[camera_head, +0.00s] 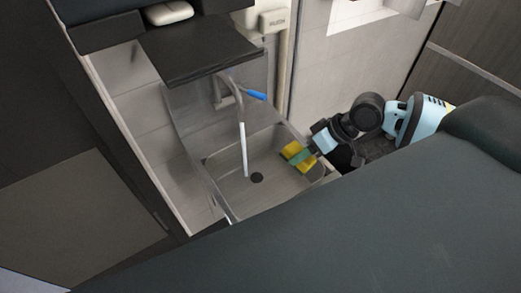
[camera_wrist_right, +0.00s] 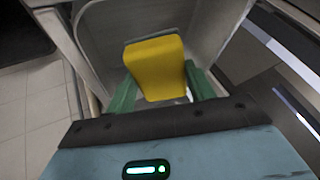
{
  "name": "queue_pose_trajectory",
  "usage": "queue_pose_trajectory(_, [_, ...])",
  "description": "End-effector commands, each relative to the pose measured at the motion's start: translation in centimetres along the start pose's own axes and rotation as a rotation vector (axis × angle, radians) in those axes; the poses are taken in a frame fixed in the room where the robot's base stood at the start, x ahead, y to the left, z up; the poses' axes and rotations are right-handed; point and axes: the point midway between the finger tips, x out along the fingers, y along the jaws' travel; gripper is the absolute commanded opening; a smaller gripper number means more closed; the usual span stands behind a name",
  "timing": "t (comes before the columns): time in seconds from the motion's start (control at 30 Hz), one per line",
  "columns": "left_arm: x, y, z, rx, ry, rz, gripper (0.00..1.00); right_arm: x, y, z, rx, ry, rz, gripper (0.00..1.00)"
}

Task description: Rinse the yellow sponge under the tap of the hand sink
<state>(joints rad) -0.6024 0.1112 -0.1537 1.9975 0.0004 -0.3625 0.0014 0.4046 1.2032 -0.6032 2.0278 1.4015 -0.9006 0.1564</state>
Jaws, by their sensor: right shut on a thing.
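The yellow sponge (camera_head: 293,149) is held over the right side of the steel hand sink (camera_head: 222,168) in the head view. My right gripper (camera_head: 302,157) is shut on it; its green fingers clasp the sponge from both sides in the right wrist view (camera_wrist_right: 157,90), where the sponge itself (camera_wrist_right: 155,66) shows its broad face. The tap (camera_head: 238,95) has a blue lever, and a whitish stream of water (camera_head: 244,150) falls from it toward the drain. The sponge is to the right of the stream, apart from it. My left gripper is not in view.
A dark shelf (camera_head: 200,50) is above the sink, with a white object (camera_head: 168,12) on top. A beige dispenser (camera_head: 274,20) is on the wall. The sink rim and walls surround the sponge. A large dark surface fills the lower foreground.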

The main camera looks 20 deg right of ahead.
Motion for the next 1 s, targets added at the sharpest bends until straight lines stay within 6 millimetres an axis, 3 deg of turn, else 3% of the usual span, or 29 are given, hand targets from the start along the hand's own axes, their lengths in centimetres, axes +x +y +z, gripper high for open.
queue_pose_trajectory(0.47, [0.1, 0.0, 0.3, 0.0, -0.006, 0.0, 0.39, 0.0, 0.0, -0.1, -0.001, 0.001, 0.0, 0.32])
queue_pose_trajectory(0.63, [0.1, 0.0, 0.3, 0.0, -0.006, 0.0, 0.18, 0.1, -0.8, -0.7, -0.002, 0.002, -0.005, 0.32])
queue_pose_trajectory(0.77, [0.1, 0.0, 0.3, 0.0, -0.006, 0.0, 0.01, 0.1, -3.1, -2.7, 0.003, 0.003, -0.012, 0.32])
queue_pose_trajectory(1.0, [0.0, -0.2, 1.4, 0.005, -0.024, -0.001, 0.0, -1.7, -7.8, -7.9, 0.075, 0.037, 0.043, 0.32])
